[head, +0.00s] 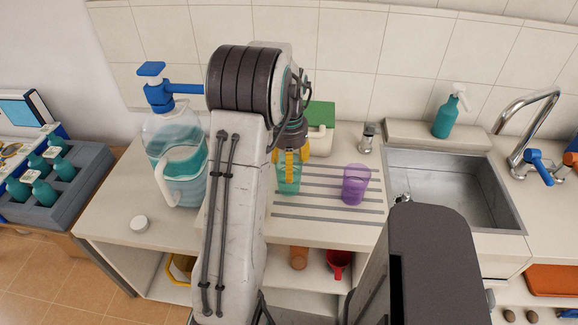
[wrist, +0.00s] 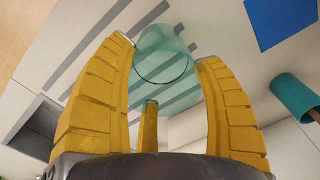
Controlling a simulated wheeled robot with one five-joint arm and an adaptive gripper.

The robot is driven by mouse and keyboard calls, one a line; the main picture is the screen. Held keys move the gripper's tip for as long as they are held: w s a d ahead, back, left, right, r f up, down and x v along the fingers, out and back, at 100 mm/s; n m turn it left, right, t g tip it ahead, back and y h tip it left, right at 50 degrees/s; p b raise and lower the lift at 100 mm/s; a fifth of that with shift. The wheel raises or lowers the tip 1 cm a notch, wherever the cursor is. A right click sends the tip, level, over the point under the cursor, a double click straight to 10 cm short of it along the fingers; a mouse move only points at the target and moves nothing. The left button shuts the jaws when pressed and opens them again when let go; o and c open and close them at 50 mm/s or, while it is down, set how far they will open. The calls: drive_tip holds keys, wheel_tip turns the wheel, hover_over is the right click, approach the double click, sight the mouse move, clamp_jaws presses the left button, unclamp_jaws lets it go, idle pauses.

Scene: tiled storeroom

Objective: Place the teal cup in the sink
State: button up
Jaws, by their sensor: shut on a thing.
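The teal cup (head: 289,182) is see-through and stands upright at the left part of the grooved draining area (head: 318,215). My gripper (head: 291,158) comes down on it from above, with its yellow fingers at the cup's upper part. In the wrist view the cup (wrist: 163,62) sits between the yellow fingers of my gripper (wrist: 165,75), which are shut on it. I cannot tell whether its base touches the counter. The steel sink (head: 455,180) is to the right, empty where visible; my own dark body part hides its near left corner.
A purple cup (head: 355,184) stands between the teal cup and the sink. A curved tap (head: 525,125) with a blue handle and a teal soap bottle (head: 446,118) are by the sink. A large clear jug (head: 178,160) stands left, and a green-and-cream object (head: 321,125) behind.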

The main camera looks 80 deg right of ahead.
drive_tip(key=shift+f+p, duration=0.85)
drive_tip(key=shift+p, duration=0.15)
drive_tip(key=shift+f, duration=0.4)
drive_tip(key=shift+f, duration=0.15)
drive_tip(key=o, duration=1)
